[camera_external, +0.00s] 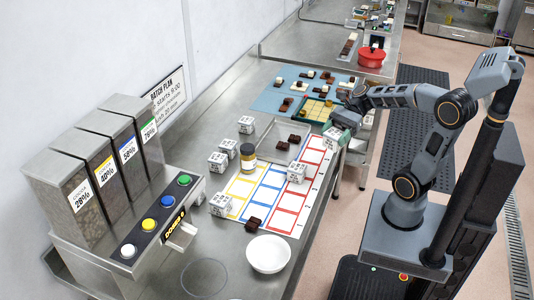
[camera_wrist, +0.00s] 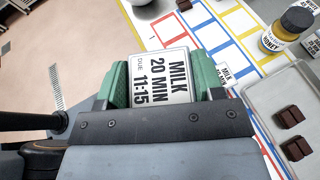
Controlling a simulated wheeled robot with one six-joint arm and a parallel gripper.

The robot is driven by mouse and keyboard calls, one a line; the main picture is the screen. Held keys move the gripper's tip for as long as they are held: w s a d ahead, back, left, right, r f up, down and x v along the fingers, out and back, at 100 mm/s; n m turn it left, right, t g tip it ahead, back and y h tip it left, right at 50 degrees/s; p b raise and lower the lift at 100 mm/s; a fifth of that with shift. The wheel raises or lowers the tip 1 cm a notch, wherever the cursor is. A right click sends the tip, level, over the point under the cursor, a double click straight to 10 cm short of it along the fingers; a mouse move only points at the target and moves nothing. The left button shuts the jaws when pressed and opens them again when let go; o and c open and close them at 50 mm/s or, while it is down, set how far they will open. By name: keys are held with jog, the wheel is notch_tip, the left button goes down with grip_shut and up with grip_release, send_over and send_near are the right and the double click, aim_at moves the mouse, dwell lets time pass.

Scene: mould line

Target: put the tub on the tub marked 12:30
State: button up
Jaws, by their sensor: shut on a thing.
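My gripper (camera_wrist: 158,82) has green fingers and is shut on a white tub (camera_wrist: 160,75), whose label reads MILK, 20 MIN, DUE 11:15. In the external view my gripper (camera_external: 337,134) is over the right side of the worktop, near the mat's far end. Several white lettered tubs stand on the worktop: one at the back (camera_external: 246,124), two at the left (camera_external: 217,162), one on the mat's red column (camera_external: 297,171) and one at its yellow column (camera_external: 219,204). Their times are too small to read, so I cannot tell which is marked 12:30.
The white mat (camera_external: 240,188) has yellow, blue and red columns. A metal tray (camera_external: 265,143) holds dark blocks. A white bowl (camera_external: 268,254) and a dispenser (camera_external: 120,190) are at the front.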

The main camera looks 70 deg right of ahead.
jog(key=w+f, duration=0.2)
jog(key=w, duration=0.1)
jog(key=w+f, duration=0.3)
jog(key=w, duration=0.1)
jog(key=w+f, duration=0.3)
jog(key=w, duration=0.1)
jog(key=shift+a+f, duration=0.15)
jog(key=shift+a, duration=0.05)
jog(key=shift+w+f, duration=0.2)
jog(key=shift+f, duration=1.6)
jog(key=shift+f, duration=0.1)
jog(key=o, duration=1)
